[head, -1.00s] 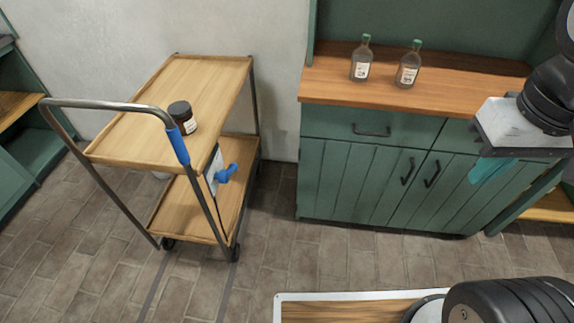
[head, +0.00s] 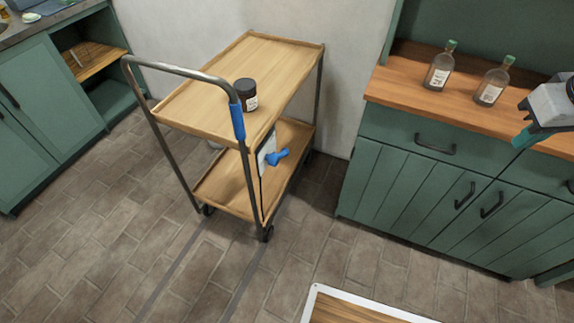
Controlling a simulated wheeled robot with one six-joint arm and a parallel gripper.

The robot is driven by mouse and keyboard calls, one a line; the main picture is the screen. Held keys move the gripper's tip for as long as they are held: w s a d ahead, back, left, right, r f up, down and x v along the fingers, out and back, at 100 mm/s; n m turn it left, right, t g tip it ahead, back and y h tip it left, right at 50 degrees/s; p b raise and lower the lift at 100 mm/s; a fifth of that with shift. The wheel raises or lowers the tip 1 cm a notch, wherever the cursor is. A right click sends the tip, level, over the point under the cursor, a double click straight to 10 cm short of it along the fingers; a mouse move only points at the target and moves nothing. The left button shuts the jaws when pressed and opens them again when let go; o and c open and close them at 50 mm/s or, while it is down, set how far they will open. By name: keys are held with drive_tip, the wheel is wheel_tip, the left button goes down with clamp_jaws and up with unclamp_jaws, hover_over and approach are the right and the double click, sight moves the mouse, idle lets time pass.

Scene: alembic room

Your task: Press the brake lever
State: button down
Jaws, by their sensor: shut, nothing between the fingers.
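A wheeled cart (head: 205,112) with two wooden shelves and a grey metal frame stands left of centre. A blue lever (head: 278,157) sticks out from a pale plate on the cart's right side, between the two shelves. A blue sleeve (head: 237,121) is around the right end of the cart's handle. My gripper (head: 524,138), with teal fingers, is at the right edge of the picture, in front of the green cabinet. It is shut and empty, far to the right of the lever and apart from it. The rest of my arm is out of view.
A dark jar (head: 246,95) stands on the cart's top shelf. Two bottles (head: 439,68) (head: 492,84) stand on the wooden counter (head: 405,84) of the green cabinet (head: 425,180). Another cabinet (head: 45,110) is at left. The brick floor (head: 120,240) before the cart is clear.

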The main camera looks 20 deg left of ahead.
drive_tip(key=w+a+f+n+t+y, duration=0.1)
drive_tip(key=w+a+f+n, duration=0.15)
drive_tip(key=w, duration=0.45)
drive_tip(key=w+a+f+n+t, duration=0.1)
drive_tip(key=w+a+f+n, duration=0.2)
drive_tip(key=w, duration=0.4)
drive_tip(key=w+a+f+n+t+y, duration=0.2)
drive_tip(key=w+a+f+n, duration=0.2)
drive_tip(key=w+a+f, duration=0.5)
drive_tip(key=w+a+f+n+t+y, duration=0.2)
drive_tip(key=w+a+f+n, duration=0.2)
drive_tip(key=w+a+f, duration=0.55)
drive_tip(key=s+a+f+n+t+y, duration=0.1)
drive_tip(key=s+a+f+n+y, duration=0.25)
drive_tip(key=a+f, duration=0.5)
drive_tip(key=s+a+f+n+t+y, duration=0.15)
drive_tip(key=s+a+f+n, duration=0.35)
drive_tip(key=f, duration=0.6)
drive_tip(key=s+a+f+n+y, duration=0.1)
drive_tip(key=s+f+n+y, duration=0.5)
drive_tip(key=s+f, duration=0.5)
drive_tip(key=s+t, duration=0.1)
drive_tip(key=s, duration=0.1)
drive_tip(key=shift+s+a+n+y, duration=0.15)
drive_tip(key=shift+s+n+y, duration=0.15)
drive_tip(key=shift+s+y, duration=0.1)
drive_tip(key=shift+w, duration=0.1)
